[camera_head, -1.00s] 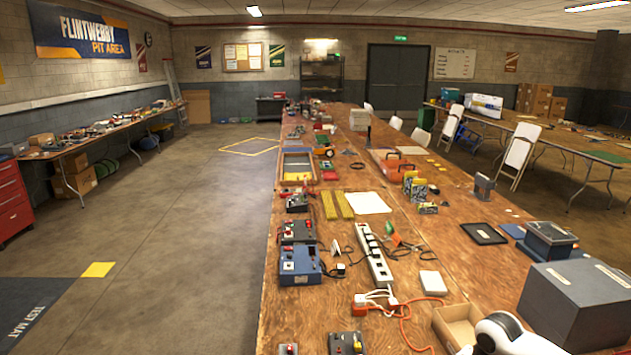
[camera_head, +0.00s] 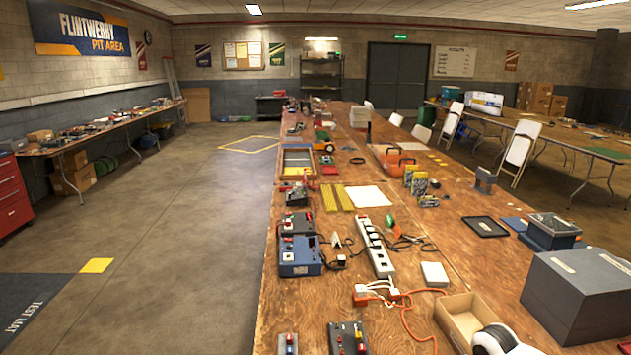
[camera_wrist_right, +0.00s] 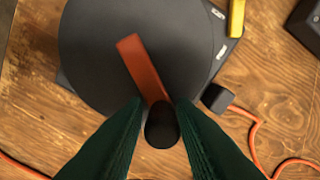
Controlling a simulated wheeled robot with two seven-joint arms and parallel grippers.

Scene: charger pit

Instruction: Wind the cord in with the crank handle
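The wrist view shows a reel seen from above, a large dark disc (camera_wrist_right: 95,50) on the wooden table. An orange crank arm (camera_wrist_right: 138,62) runs from the disc's middle towards the gripper and ends in a black crank handle knob (camera_wrist_right: 162,126). My right gripper (camera_wrist_right: 161,112) has one dark green finger on each side of the knob, apparently touching it. An orange cord (camera_wrist_right: 258,140) lies on the wood by the reel, with a black plug or block (camera_wrist_right: 217,97) beside the disc. The head view shows neither gripper nor the reel, only a white link of my right arm at the bottom right.
A yellow object (camera_wrist_right: 236,16) and a dark box (camera_wrist_right: 304,25) lie near the reel. In the head view, a power strip (camera_head: 375,248), an open cardboard box (camera_head: 462,318) and a large grey box (camera_head: 580,295) crowd the near table. An orange cord (camera_head: 408,318) trails past them.

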